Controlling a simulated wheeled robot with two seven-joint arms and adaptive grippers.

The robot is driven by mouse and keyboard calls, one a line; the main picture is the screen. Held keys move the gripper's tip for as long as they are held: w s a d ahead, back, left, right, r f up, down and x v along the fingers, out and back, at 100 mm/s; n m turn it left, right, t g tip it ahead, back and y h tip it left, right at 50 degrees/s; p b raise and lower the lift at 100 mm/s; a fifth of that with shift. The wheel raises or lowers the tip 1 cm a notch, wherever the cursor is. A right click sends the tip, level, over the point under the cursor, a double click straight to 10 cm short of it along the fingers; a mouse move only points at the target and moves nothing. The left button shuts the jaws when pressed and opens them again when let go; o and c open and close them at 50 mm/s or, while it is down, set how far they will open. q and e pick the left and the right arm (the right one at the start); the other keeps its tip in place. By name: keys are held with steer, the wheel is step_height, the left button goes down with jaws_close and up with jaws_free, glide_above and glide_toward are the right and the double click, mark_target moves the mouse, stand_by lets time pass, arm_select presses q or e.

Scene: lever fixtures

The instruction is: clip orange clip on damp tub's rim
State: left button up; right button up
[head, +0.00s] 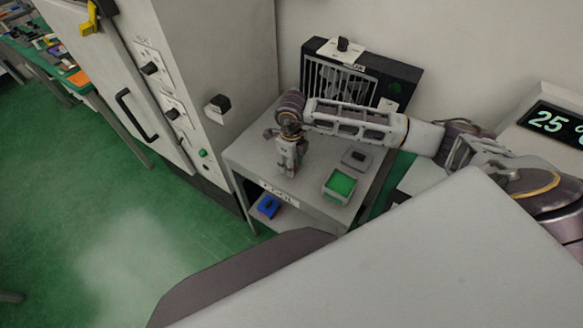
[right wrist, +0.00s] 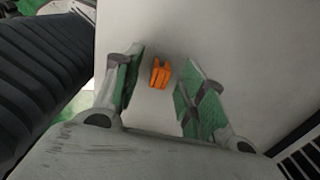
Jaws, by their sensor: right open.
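A small orange clip (right wrist: 160,73) lies on the pale grey surface in the right wrist view, between the spread fingers of my right gripper (right wrist: 161,62), touching neither. The right gripper (head: 287,170) is open and points down over the left part of the grey table in the head view. There the clip is hidden by the gripper. A small pale tub (head: 330,197) with a bright green inside stands on the table to the right of the gripper. It may be the damp tub; no label on it is readable. My left gripper is not in view.
A small grey box (head: 356,158) with a dark top sits behind the tub. A black-framed unit (head: 402,75) stands at the table's back. A tall pale cabinet (head: 222,60) borders the left. A blue object (head: 268,206) lies on the lower shelf.

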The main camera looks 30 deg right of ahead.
steer(key=shift+c, duration=0.2)
steer(key=c, duration=0.7)
steer(key=shift+r, duration=0.1)
step_height(320, 180, up, 9)
steer(key=shift+f+b, duration=0.15)
steer(key=shift+b, duration=0.45)
steer(key=shift+r, duration=0.6)
